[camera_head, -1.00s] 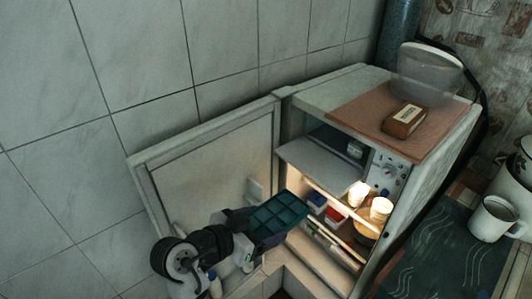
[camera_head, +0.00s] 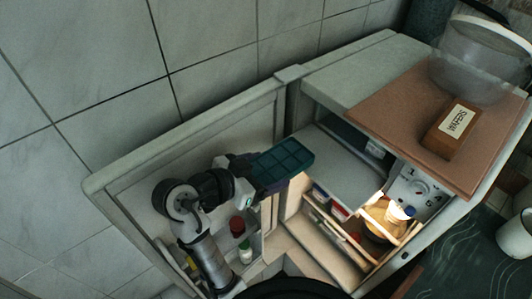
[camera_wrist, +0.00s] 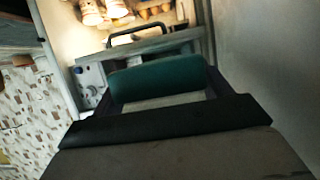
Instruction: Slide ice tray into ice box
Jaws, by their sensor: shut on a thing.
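The dark green ice tray (camera_head: 282,162) is held by my gripper (camera_head: 250,172) in front of the open fridge, close to the inner side of its door. The tray's end also shows between the fingers in the wrist view (camera_wrist: 155,84). My gripper is shut on the tray's near end. The ice box (camera_head: 362,142) is the dark compartment at the top of the fridge, with a pale flap (camera_head: 338,168) folded down in front of it. The tray is outside the ice box, to the left of the flap. Most of the ice box interior is hidden.
The fridge door (camera_head: 130,195) stands wide open on the left, with bottles (camera_head: 240,240) on its shelf. Lit food shelves lie below the flap. A wafers box (camera_head: 449,128) and a clear bowl (camera_head: 478,60) stand on top. A white mug (camera_head: 515,235) is at right.

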